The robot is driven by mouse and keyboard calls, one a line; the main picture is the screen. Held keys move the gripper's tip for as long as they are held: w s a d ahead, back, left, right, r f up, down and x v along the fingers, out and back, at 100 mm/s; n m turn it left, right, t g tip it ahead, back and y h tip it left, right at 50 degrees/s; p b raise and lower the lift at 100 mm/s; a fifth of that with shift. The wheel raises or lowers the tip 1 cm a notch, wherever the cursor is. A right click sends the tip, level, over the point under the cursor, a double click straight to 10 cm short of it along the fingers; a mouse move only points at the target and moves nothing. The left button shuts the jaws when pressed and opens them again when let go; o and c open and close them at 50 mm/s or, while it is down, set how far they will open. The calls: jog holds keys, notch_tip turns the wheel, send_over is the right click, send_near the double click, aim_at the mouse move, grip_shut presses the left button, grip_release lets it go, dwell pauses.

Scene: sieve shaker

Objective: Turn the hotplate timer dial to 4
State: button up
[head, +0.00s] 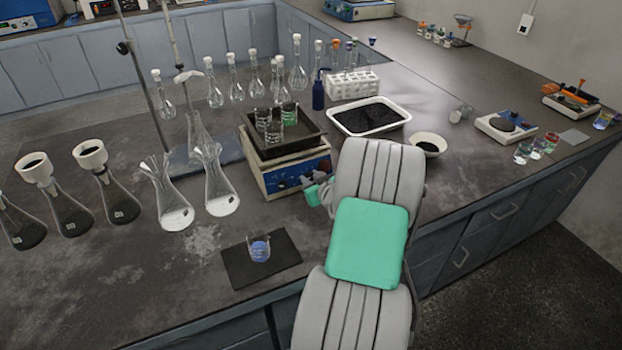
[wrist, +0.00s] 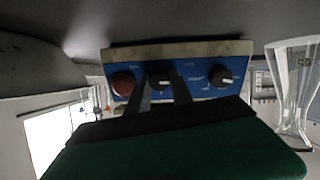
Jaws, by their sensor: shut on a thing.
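The hotplate (head: 290,180) is a cream box with a blue front panel, standing mid-bench. In the wrist view its blue panel (wrist: 205,67) carries a red knob or button (wrist: 123,84), a middle black dial (wrist: 160,80) and another black dial (wrist: 221,77) with printed marks around it. The labels are too small to read, so I cannot tell which is the timer or its setting. My gripper (wrist: 160,86) has its two dark fingers on either side of the middle dial, shut on it. In the head view my gripper (head: 308,184) is at the panel's right part, partly hiding it.
A black tray (head: 262,150) with several beakers sits on the hotplate. Tall glass flasks (head: 222,190) stand just left of it. A beaker on a dark mat (head: 235,268) is in front. A white tray (head: 341,127) and a bowl (head: 440,142) stand behind my arm.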

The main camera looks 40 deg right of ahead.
grip_shut()
